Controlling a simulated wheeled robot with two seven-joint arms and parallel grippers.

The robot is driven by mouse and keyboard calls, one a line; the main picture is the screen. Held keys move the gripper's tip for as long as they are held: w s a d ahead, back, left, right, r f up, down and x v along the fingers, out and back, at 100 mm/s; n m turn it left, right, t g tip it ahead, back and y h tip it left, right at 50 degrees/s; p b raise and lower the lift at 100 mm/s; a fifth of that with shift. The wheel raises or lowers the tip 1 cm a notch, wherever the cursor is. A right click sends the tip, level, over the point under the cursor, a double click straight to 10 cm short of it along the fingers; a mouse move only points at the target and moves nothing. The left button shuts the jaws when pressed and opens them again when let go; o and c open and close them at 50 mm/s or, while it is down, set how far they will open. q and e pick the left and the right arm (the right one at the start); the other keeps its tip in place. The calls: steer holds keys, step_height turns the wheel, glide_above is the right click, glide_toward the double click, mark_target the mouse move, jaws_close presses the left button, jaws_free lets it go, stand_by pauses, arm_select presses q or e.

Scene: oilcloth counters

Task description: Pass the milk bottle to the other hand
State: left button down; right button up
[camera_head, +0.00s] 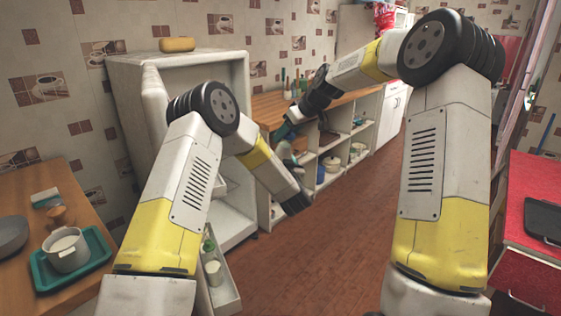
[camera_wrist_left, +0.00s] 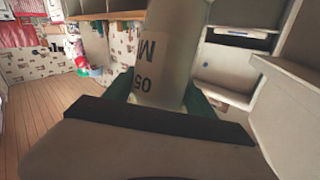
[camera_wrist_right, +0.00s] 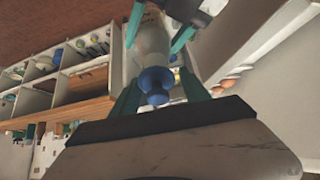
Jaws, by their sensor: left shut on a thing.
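The pale milk bottle (camera_wrist_left: 165,55) with dark lettering fills the middle of the left wrist view. My left gripper (camera_wrist_left: 158,92) is shut on it, with a teal finger on each side. In the right wrist view the bottle (camera_wrist_right: 152,48) shows its blue cap towards me, and the left gripper's teal fingers hold its far part. My right gripper (camera_wrist_right: 160,92) is open, its fingers on either side of the cap with gaps visible. In the head view the right gripper (camera_head: 285,130) is before the shelves; the left fingers and the bottle are hard to make out there.
A white open fridge (camera_head: 125,80) stands behind my left arm, with a sponge-like block (camera_head: 177,44) on top. Low shelves (camera_head: 335,155) run along the wall. A teal tray (camera_head: 50,283) with a white pot is at left, a red counter (camera_head: 535,190) at right. The floor between is clear.

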steer(key=shift+o, duration=1.1)
steer(key=shift+d+f, duration=0.1)
steer(key=shift+s, duration=0.1)
steer(key=v, duration=1.1)
steer(key=s+r+m+h, duration=0.1)
steer(key=s+r+h, duration=0.15)
steer(key=s, duration=0.65)
steer(key=s+d+f+m, duration=0.1)
steer(key=s+f+m, duration=0.1)
steer(key=s, duration=0.8)
steer(key=s+d+f+m, duration=0.1)
steer(key=s+f+m, duration=0.1)
steer(key=s, duration=0.8)
steer(key=s+d+f+m, duration=0.2)
steer(key=s, duration=0.8)
steer(key=shift+f+m+h, duration=0.35)
steer(key=shift+m, duration=0.05)
steer(key=shift+s, duration=0.1)
